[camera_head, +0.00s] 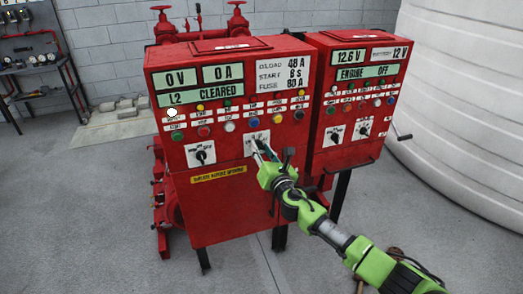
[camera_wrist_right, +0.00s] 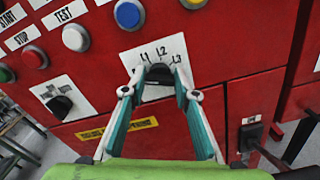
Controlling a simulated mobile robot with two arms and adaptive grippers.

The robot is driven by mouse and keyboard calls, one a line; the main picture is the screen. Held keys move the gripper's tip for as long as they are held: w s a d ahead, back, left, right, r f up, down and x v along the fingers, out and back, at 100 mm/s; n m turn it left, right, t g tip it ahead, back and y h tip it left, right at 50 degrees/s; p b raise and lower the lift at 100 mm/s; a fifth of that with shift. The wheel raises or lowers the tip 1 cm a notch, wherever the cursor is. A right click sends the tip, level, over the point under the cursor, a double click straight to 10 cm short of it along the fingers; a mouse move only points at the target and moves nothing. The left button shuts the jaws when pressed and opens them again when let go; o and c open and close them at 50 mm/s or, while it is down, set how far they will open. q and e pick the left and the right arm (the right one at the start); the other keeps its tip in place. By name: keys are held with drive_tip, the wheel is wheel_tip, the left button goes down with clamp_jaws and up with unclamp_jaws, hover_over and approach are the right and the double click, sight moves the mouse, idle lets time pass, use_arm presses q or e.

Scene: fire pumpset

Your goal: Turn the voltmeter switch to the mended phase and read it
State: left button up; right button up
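The voltmeter switch (camera_wrist_right: 159,74) is a dark knob on a white plate marked L1, L2 and L3 (camera_wrist_right: 160,52). The plate also shows in the head view (camera_head: 250,145), low on the left red panel. My right gripper (camera_head: 260,145) reaches it from the lower right. In the right wrist view its two fingers (camera_wrist_right: 159,80) stand on either side of the knob, tips close against it. Which mark the knob points to is hard to tell. The displays read 0 V (camera_head: 181,79), 0 A (camera_head: 222,72) and L2 CLEARED (camera_head: 201,93). My left gripper is out of view.
Another switch (camera_head: 201,155) sits left of the voltmeter switch, with rows of coloured buttons above. The right red panel (camera_head: 330,158) shows 12.6 V and ENGINE OFF and has two rotary switches. A lever switch (camera_wrist_right: 250,137) stands right of my fingers in the wrist view.

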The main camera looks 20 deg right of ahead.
drive_tip(key=shift+f+m, duration=0.1)
drive_tip(key=shift+m, duration=0.2)
drive_tip(key=m+b, duration=0.1)
drive_tip(key=m, duration=0.2)
drive_tip(key=shift+f+m+b, duration=0.1)
drive_tip(key=shift+m+b, duration=0.3)
drive_tip(key=m+b, duration=0.1)
drive_tip(key=m, duration=0.3)
drive_tip(key=shift+d+m, duration=0.1)
drive_tip(key=shift+m, duration=0.2)
drive_tip(key=m, duration=0.4)
drive_tip(key=shift+f+b, duration=0.1)
drive_tip(key=shift+b, duration=0.3)
drive_tip(key=shift+m, duration=2.5)
drive_tip(key=o, duration=1.1)
